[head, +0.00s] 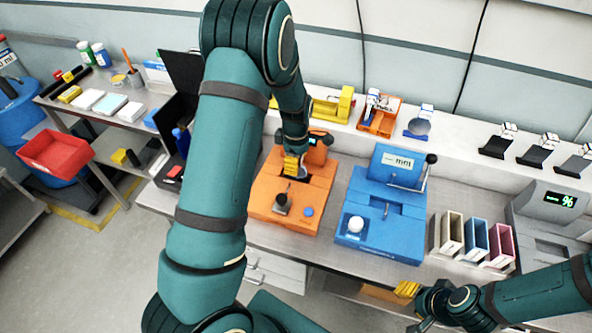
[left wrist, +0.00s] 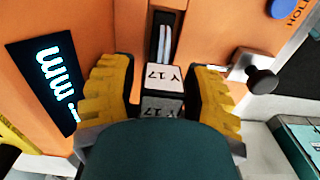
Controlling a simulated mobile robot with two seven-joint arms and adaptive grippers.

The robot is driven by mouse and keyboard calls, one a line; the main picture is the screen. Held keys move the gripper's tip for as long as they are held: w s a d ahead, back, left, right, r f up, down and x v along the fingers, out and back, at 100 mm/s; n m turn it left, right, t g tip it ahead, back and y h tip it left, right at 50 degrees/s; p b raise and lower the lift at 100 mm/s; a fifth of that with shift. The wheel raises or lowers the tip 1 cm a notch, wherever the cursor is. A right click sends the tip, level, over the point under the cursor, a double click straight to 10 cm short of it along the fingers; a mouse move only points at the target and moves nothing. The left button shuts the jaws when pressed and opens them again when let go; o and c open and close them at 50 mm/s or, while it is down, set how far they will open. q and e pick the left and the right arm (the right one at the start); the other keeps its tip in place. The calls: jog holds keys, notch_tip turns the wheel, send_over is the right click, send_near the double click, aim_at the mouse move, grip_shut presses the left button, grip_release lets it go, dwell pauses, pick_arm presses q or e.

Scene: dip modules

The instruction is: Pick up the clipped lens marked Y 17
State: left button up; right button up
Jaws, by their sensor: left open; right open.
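The clip marked Y 17 (left wrist: 162,77) shows in the left wrist view, a dark block with white labels. Above it in the picture, a thin pale edge, perhaps the lens (left wrist: 164,38), stands in a slot of the orange device (head: 268,190). My left gripper (head: 293,165) is at this slot; in the left wrist view its yellow fingers (left wrist: 163,98) are open, one on each side of the clip. The clip is not clearly visible in the head view. My right gripper (head: 407,290) is open and empty, low in front of the bench.
A blue device (head: 380,230) stands right of the orange one. Grey, blue and pink holders (head: 475,240) and a grey meter (head: 545,215) are farther right. Several clipped pieces stand on the back ledge. A black knob (left wrist: 262,80) is close to the left gripper's fingers.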

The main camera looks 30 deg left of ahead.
pick_arm(q)
jog(key=shift+c, duration=0.4)
grip_shut()
